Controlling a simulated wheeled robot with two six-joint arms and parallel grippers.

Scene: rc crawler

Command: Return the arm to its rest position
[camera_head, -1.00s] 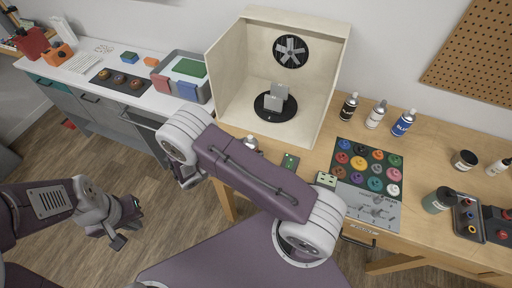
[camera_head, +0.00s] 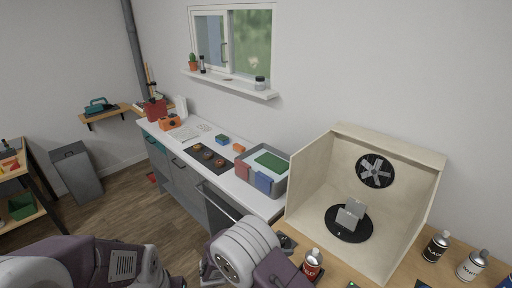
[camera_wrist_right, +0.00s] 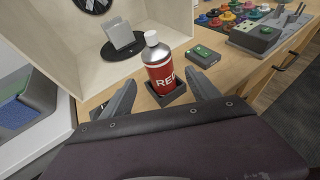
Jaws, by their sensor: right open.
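My right gripper (camera_wrist_right: 160,82) is open in the right wrist view, its two dark fingers spread apart. A red spray can (camera_wrist_right: 160,70) with a white cap stands upright in a small black square holder (camera_wrist_right: 173,94) beyond and between the fingers. Neither finger visibly touches the can. The can also shows in the head view (camera_head: 312,264), beside my right arm at the bottom. In the head view, my right arm's pale joint and purple link hide most of the right gripper. Part of my left arm shows at the lower left, but its gripper is not seen.
An open wooden spray booth (camera_head: 400,215) holds a grey part (camera_head: 350,214) on a black turntable. More spray cans (camera_head: 472,265) stand to its right. A grey bin (camera_head: 278,181) sits on the white counter.

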